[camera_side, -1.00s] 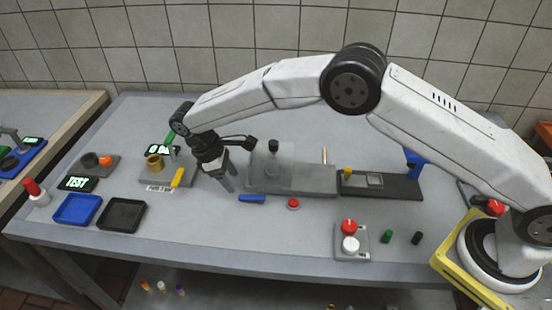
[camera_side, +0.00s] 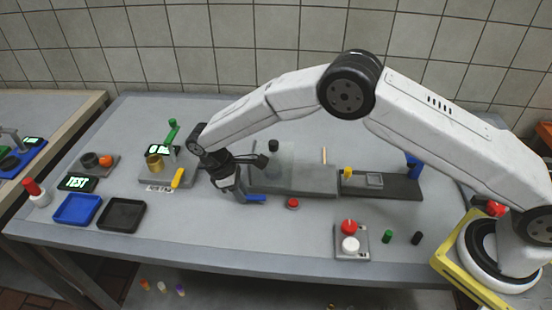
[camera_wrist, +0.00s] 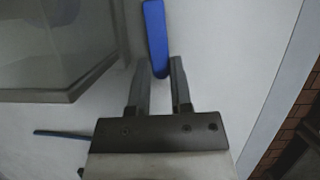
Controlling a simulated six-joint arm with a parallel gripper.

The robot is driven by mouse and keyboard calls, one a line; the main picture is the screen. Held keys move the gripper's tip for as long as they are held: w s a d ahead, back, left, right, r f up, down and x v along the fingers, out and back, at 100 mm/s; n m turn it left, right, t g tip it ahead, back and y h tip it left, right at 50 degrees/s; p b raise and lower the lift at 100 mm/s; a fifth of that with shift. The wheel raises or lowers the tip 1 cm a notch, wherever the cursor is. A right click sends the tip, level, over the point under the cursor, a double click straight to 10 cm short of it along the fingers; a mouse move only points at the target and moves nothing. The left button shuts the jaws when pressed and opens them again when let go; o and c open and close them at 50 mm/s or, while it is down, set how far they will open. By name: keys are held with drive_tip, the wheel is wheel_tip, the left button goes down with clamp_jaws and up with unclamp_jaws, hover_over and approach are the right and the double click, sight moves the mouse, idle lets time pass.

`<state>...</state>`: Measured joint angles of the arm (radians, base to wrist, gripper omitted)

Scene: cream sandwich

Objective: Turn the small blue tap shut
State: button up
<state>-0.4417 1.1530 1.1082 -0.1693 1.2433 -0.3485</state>
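The small blue tap shows as a blue bar-shaped handle (camera_side: 256,198) at the front of the grey block on the table. In the wrist view the blue handle (camera_wrist: 156,38) runs up from between my fingertips to the top edge. My gripper (camera_side: 241,196) is at the handle's left end, low over the table. In the wrist view my gripper's two fingers (camera_wrist: 158,68) are apart, one on each side of the handle's near end. A gap shows beside the handle, so I cannot see a firm grip. The tap's body is not clearly visible.
A grey block with a clear cover (camera_side: 300,180) stands right behind the handle. A red button (camera_side: 293,203) is just to the right. A yellow-handled fixture (camera_side: 177,178) stands to the left. The table front (camera_side: 230,235) is clear.

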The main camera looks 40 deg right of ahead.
clamp_jaws()
drive_tip(key=shift+w+d+m+g, duration=0.2)
drive_tip(key=shift+m+g, duration=0.1)
drive_tip(key=shift+m, duration=0.3)
drive_tip(key=o, duration=0.7)
unclamp_jaws()
drive_tip(key=shift+s, duration=0.1)
drive_tip(key=shift+s+a+n, duration=0.1)
drive_tip(key=shift+a+n, duration=0.15)
drive_tip(key=shift+n, duration=0.35)
drive_tip(key=v, duration=0.7)
drive_tip(key=shift+r, duration=0.45)
drive_tip(key=shift+s+d+t+y, duration=0.15)
drive_tip(key=shift+t+y, duration=0.25)
drive_tip(key=shift+t, duration=0.1)
